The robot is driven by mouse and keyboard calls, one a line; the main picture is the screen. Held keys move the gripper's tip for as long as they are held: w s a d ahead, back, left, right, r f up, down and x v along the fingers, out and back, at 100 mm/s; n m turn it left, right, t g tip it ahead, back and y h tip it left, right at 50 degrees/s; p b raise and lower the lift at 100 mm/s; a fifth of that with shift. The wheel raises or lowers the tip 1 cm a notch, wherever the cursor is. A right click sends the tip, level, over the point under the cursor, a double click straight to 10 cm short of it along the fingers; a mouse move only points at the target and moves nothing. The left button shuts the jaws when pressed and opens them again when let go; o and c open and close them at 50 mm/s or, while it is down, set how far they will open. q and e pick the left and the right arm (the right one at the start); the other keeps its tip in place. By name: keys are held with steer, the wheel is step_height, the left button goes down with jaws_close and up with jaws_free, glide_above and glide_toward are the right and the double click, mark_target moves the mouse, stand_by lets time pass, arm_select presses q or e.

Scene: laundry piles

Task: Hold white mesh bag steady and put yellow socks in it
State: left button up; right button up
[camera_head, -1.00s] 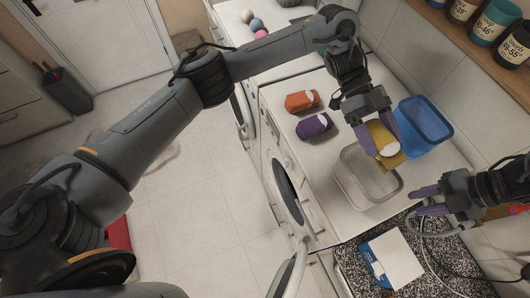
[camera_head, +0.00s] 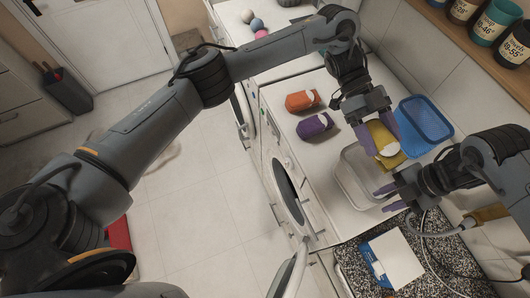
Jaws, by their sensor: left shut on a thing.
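The white mesh bag (camera_head: 348,178) looks like an open-topped pale basket standing on the white machine top. Whether the fingers touch the bag's rim cannot be told. The right part of the bag is partly hidden by the socks and the right gripper.
A blue basket (camera_head: 424,122) stands right behind the socks. Orange socks (camera_head: 301,100) and purple socks (camera_head: 314,126) lie left on the machine top. A speckled counter (camera_head: 352,270) with a white-and-blue box (camera_head: 397,259) is in front. Jars (camera_head: 495,22) line a shelf at upper right.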

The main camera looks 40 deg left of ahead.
steer(key=shift+x, duration=1.1)
jaws_close()
steer(key=shift+w+a, duration=0.1)
steer(key=shift+a, duration=0.1)
steer(key=shift+c, duration=0.8)
jaws_free()
